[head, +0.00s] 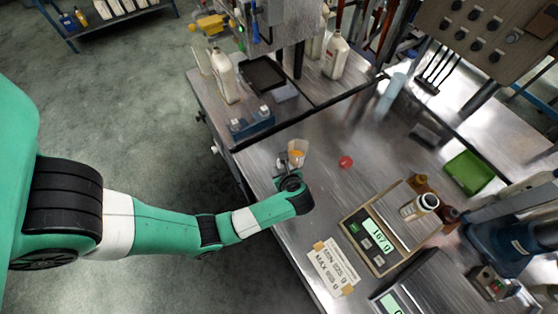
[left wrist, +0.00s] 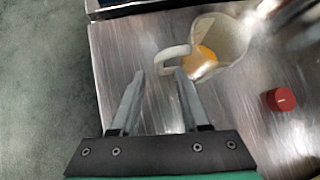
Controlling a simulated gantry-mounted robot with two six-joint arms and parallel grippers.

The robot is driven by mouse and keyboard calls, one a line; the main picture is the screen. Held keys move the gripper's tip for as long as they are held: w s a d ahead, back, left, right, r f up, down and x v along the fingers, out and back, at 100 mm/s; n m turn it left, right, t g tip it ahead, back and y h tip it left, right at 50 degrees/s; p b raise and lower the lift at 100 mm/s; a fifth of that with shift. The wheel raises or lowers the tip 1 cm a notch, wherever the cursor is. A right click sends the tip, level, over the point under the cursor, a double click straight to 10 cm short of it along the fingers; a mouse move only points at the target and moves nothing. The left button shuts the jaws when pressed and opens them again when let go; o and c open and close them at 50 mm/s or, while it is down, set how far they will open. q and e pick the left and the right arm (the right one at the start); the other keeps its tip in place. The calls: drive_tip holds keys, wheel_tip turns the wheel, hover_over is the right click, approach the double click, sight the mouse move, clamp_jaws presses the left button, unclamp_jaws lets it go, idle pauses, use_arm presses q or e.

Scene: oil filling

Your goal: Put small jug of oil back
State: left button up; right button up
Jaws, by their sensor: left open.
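The small jug (head: 298,151) is white with a handle and yellow oil inside. It stands on the metal bench near its left edge. In the left wrist view the jug (left wrist: 224,42) is at the top, with its handle pointing toward my gripper. My left gripper (left wrist: 158,78) is open, with its fingertips just short of the handle; one fingertip is close to it, and I cannot tell if they touch. In the head view the left gripper (head: 284,166) is beside the jug, partly hidden by my wrist. My right gripper is not in view.
A red cap (head: 346,161) lies right of the jug. A scale (head: 388,228) reading 167 g bears a small bottle (head: 420,206). A label card (head: 333,267) lies in front. Behind stand a blue device (head: 250,123), a black tray (head: 263,73) and white bottles (head: 224,76). A green tray (head: 468,172) is at right.

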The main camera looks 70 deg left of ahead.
use_arm(q)
drive_tip(key=v, duration=0.3)
drive_tip(key=shift+d+r, duration=0.15)
